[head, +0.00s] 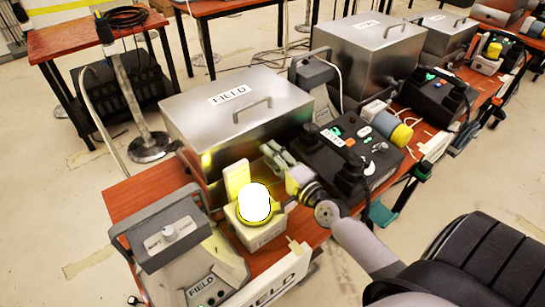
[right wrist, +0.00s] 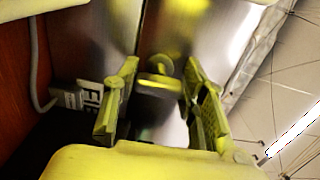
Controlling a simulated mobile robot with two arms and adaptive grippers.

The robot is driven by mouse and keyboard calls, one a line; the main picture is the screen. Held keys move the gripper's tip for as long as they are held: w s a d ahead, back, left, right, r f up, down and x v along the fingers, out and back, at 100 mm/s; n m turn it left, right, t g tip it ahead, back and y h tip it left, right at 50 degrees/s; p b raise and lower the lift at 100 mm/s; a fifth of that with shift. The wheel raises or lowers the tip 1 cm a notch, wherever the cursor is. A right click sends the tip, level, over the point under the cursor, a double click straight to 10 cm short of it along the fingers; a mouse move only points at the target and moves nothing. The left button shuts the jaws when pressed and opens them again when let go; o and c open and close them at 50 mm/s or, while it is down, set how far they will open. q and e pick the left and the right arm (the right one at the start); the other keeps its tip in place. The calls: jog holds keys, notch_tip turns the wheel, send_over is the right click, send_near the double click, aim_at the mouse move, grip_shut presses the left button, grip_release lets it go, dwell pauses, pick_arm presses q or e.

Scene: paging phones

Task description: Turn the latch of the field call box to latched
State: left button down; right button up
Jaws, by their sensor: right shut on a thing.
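The field call box (head: 215,130) is a silver metal box with a FIELD label and a top handle, standing on the wooden table at left centre. My right gripper (head: 277,158) is at its front face, near the right end. In the right wrist view, the latch (right wrist: 160,82), a small bar with a round knob, sits on the metal face between the two fingers of the right gripper (right wrist: 160,102). The gripper is shut on the latch, though the contact is hard to see. The latch is hidden in the head view. My left gripper is out of view.
A glowing lamp (head: 255,203) on a small box stands just left of my right gripper. A grey console (head: 172,238) stands at the table's left end. A black control box (head: 352,155) is close on the right. More metal boxes (head: 375,50) stand farther along.

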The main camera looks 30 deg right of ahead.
jog(key=o, duration=1.2)
jog(key=s, duration=0.8)
jog(key=s+d, duration=0.1)
jog(key=s, duration=0.3)
jog(key=shift+s+f, duration=0.1)
